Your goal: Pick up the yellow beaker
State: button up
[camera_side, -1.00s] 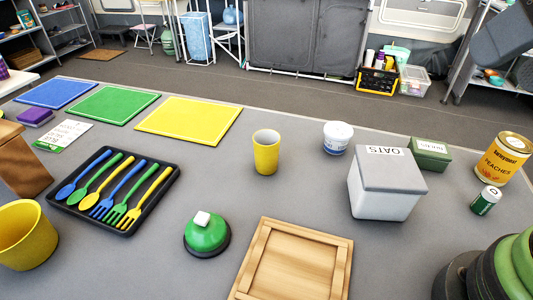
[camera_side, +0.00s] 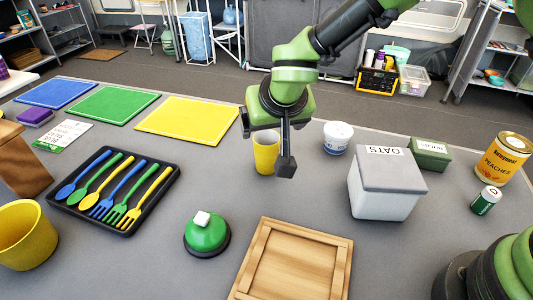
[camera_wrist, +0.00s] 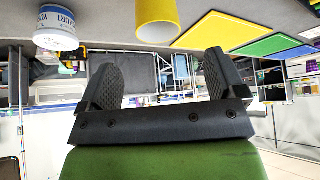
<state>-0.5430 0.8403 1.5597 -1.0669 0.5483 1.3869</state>
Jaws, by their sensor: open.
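The yellow beaker (camera_side: 265,160) stands upright on the grey table, near the middle toward the back. My gripper (camera_side: 266,146) is open and empty, in front of the beaker in the side view and partly covering its upper part. In the wrist view, which looks upside down, the beaker (camera_wrist: 158,14) is at the top centre with its open rim toward the fingers. It lies beyond my open gripper (camera_wrist: 163,78) and is apart from both fingers.
A white yoghurt tub (camera_side: 337,138) stands right of the beaker, and a grey oats box (camera_side: 385,190) farther right. A yellow mat (camera_side: 188,120) lies to the left. A wooden crate (camera_side: 292,262) and green bell-like object (camera_side: 207,235) are in front. The table around the beaker's front is clear.

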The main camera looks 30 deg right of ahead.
aim_at(265, 141)
jog(key=x, duration=0.3)
jog(key=shift+w+f, duration=0.15)
jog(key=shift+f, duration=0.25)
jog(key=shift+x, duration=3.15)
jog(key=shift+d, duration=0.2)
jog(key=c, duration=1)
